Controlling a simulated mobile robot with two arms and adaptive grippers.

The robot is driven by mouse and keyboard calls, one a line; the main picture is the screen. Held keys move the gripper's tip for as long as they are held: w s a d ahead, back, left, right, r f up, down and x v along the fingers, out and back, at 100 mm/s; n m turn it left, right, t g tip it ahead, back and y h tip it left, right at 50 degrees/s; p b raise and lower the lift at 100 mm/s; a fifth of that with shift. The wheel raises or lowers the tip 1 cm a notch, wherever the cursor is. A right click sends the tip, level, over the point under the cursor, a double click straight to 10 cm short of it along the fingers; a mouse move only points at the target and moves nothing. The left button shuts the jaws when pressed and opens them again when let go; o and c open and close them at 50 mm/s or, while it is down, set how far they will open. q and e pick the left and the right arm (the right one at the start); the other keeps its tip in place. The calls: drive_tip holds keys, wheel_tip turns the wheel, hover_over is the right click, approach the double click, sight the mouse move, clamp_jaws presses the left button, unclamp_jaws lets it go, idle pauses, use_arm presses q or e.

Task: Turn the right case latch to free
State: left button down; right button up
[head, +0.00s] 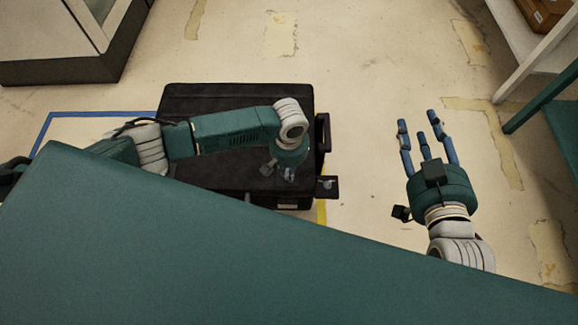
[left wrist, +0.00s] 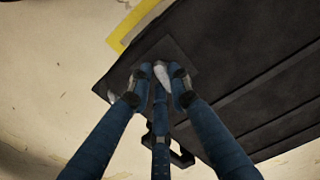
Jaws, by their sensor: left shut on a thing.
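A black case (head: 230,103) lies on the floor in the head view, and it fills the right of the left wrist view (left wrist: 262,62). My left gripper (head: 285,175) reaches down over the case's front right part. In the left wrist view my left gripper (left wrist: 160,78) has its blue fingers drawn together around a small light grey piece, the latch (left wrist: 161,73), by a dark plate (left wrist: 183,51). The fingers hide part of the latch, so its angle cannot be read. My right gripper (head: 425,128) is empty, fingers spread, well right of the case.
A black handle (head: 323,131) sticks out from the case's right side. A small dark plate (head: 328,187) juts out at its front right corner. Blue floor tape (head: 95,114) runs left of the case. A shelf unit (head: 515,45) stands at far right. The floor between is clear.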

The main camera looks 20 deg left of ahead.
use_arm(q)
drive_tip(key=shift+r+p, duration=0.15)
drive_tip(key=shift+p, duration=0.9)
drive_tip(key=shift+m+p, duration=0.5)
drive_tip(key=shift+p, duration=1.35)
use_arm(e)
drive_tip(key=shift+s+d+f+g+h, duration=0.75)
drive_tip(key=shift+s+d+f+g, duration=0.95)
drive_tip(key=shift+s+f+g, duration=2.2)
drive_tip(key=shift+s+d+f+g+h, duration=0.75)
drive_tip(key=shift+s+d+f+g, duration=1.4)
drive_tip(key=shift+s, duration=3.35)
use_arm(q)
drive_tip(key=m+p, duration=0.2)
drive_tip(key=shift+p, duration=0.35)
drive_tip(key=m+p, duration=0.2)
drive_tip(key=m, duration=0.2)
drive_tip(key=shift+s+a+m, duration=0.1)
drive_tip(key=shift+m, duration=0.2)
drive_tip(key=m, duration=0.4)
drive_tip(key=shift+a, duration=0.1)
drive_tip(key=shift+m+p, duration=0.3)
drive_tip(key=shift+m, duration=1.8)
use_arm(e)
wheel_tip(320, 180, down, 20)
drive_tip(key=s+a, duration=0.1)
drive_tip(key=shift+r, duration=0.15)
drive_tip(key=shift+s+a, duration=0.1)
